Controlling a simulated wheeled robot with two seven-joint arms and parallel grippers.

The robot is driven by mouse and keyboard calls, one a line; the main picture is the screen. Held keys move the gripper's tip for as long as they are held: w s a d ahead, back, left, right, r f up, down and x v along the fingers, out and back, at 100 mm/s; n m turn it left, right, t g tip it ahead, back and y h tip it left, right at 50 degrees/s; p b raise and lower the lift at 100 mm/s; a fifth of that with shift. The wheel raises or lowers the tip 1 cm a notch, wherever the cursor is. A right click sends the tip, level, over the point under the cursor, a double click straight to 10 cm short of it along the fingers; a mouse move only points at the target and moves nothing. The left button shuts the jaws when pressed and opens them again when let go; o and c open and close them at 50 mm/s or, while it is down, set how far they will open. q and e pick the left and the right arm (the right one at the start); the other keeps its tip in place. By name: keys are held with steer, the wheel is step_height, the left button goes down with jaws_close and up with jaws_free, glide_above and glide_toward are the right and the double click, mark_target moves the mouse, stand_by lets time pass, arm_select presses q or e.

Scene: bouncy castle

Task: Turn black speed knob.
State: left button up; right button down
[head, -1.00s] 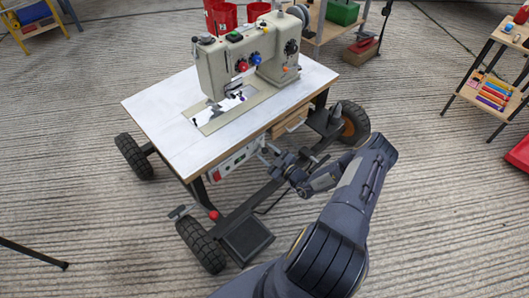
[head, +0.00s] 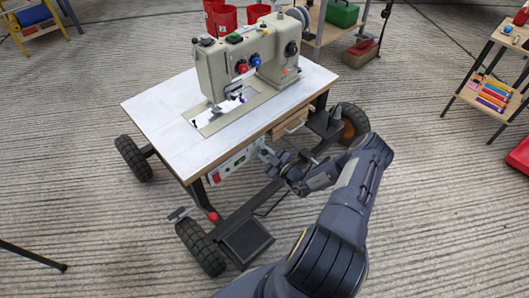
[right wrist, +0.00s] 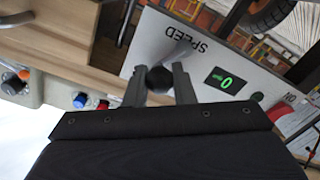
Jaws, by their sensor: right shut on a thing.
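My right gripper (right wrist: 159,82) is shut on the knob, one finger on each side. In the head view, the panel (head: 236,162) hangs under the front edge of the sewing machine table, and my right gripper (head: 262,152) reaches it from the right. The knob is hidden there by the gripper. My left gripper is not in view.
The white table (head: 170,130) carries a beige sewing machine (head: 228,75). A wooden drawer (head: 290,124) is right of the panel. Black wheels (head: 200,246) and a frame stand below. Open concrete floor surrounds the cart.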

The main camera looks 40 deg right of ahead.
mark_target(251, 151)
steer(key=n, duration=0.2)
steer(key=shift+a+r+n, duration=0.15)
steer(key=shift+a+n, duration=0.15)
steer(key=n, duration=0.1)
steer(key=a+n+p, duration=0.1)
steer(key=n, duration=0.1)
steer(key=shift+n, duration=0.3)
steer(key=n, duration=0.2)
steer(key=a+n, duration=0.1)
steer(key=n, duration=0.1)
steer(key=n+p, duration=0.1)
steer(key=shift+a+f+n, duration=0.2)
steer(key=shift+a+n, duration=0.1)
steer(key=shift+n, duration=0.1)
steer(key=c, duration=1.2)
jaws_free()
steer(key=shift+f, duration=0.1)
